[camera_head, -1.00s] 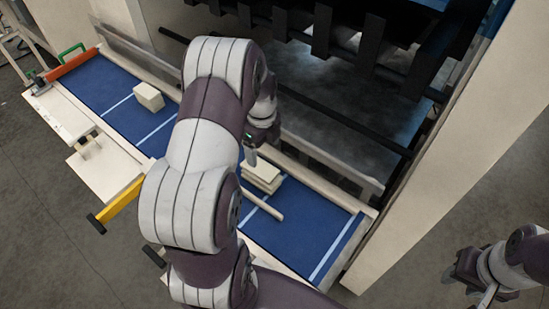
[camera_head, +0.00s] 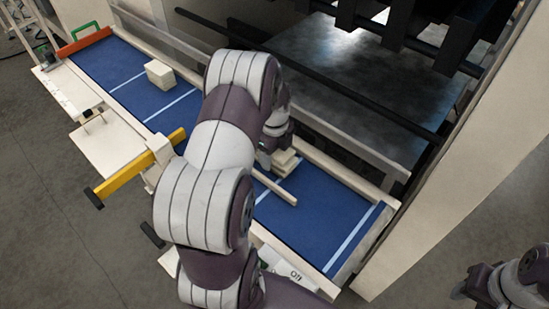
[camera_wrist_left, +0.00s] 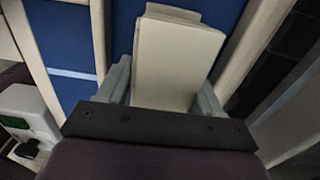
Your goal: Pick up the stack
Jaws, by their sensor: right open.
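A stack of cream sheets (camera_head: 286,162) lies on the blue belt, partly hidden behind my left arm in the head view. My left gripper (camera_head: 272,148) is at this stack, its fingertips mostly hidden there. In the left wrist view the stack (camera_wrist_left: 176,62) stands between the two grey fingers of my left gripper (camera_wrist_left: 163,92), one finger on each side. Whether both fingers press on it cannot be made out. My right gripper (camera_head: 466,290) is open and empty at the lower right, away from the belt.
Another cream stack (camera_head: 160,74) sits farther left on the blue belt (camera_head: 106,68). A cream bar (camera_head: 274,188) lies by the near stack. A yellow bar (camera_head: 130,172) juts from the front edge. A rail (camera_head: 345,172) and the machine frame border the back.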

